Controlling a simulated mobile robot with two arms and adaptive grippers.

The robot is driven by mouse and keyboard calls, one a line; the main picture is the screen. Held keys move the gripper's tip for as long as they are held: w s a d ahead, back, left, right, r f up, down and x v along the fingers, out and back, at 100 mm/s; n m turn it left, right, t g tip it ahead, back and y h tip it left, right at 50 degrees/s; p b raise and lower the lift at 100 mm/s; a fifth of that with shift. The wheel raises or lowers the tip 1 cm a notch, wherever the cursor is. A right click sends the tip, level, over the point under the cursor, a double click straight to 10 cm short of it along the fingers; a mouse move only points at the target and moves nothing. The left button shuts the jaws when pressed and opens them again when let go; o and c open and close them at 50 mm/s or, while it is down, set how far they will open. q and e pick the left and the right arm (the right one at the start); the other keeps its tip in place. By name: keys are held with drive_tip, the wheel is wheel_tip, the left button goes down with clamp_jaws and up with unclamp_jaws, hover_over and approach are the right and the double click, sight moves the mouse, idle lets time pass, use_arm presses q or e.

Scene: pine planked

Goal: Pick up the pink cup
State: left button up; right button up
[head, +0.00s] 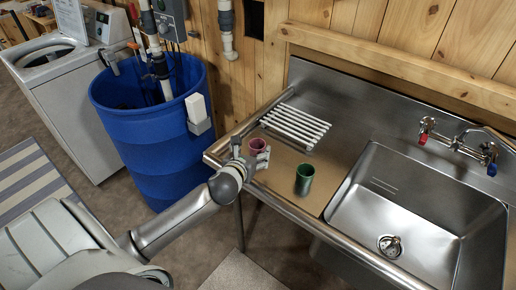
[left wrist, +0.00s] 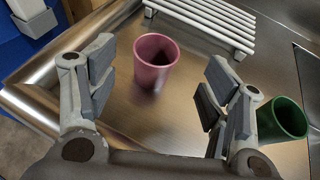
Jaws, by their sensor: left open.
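The pink cup (head: 257,147) stands upright on the steel drainboard (head: 275,181) left of the sink. In the left wrist view the pink cup (left wrist: 155,62) sits ahead of and between the spread fingers, apart from both. My left gripper (head: 250,160) reaches in from the left at the drainboard's edge; in the wrist view the open gripper (left wrist: 155,95) holds nothing. In the head view its fingers partly hide the cup's lower part. My right gripper is not in view.
A green cup (head: 304,179) stands right of the pink cup, close to the right finger in the wrist view. A white slatted rack (head: 296,126) lies behind both cups. The sink basin (head: 415,211) is to the right; a blue barrel (head: 154,130) stands left.

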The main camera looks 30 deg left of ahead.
sight(259, 143)
use_arm(q)
drive_tip(key=shift+x, duration=0.85)
drive_tip(key=shift+w+a+f, duration=0.1)
drive_tip(key=shift+w+f, duration=0.05)
drive_tip(key=shift+w, duration=0.05)
drive_tip(key=x, duration=0.4)
drive_tip(key=shift+s+a+f+p, duration=0.1)
drive_tip(key=shift+f+p, duration=0.1)
drive_tip(key=shift+p, duration=0.2)
drive_tip(key=shift+w+a+f, duration=0.1)
drive_tip(key=shift+w+f, duration=0.15)
drive_tip(key=shift+w, duration=0.25)
drive_tip(key=c, duration=0.7)
drive_tip(key=shift+c, duration=1)
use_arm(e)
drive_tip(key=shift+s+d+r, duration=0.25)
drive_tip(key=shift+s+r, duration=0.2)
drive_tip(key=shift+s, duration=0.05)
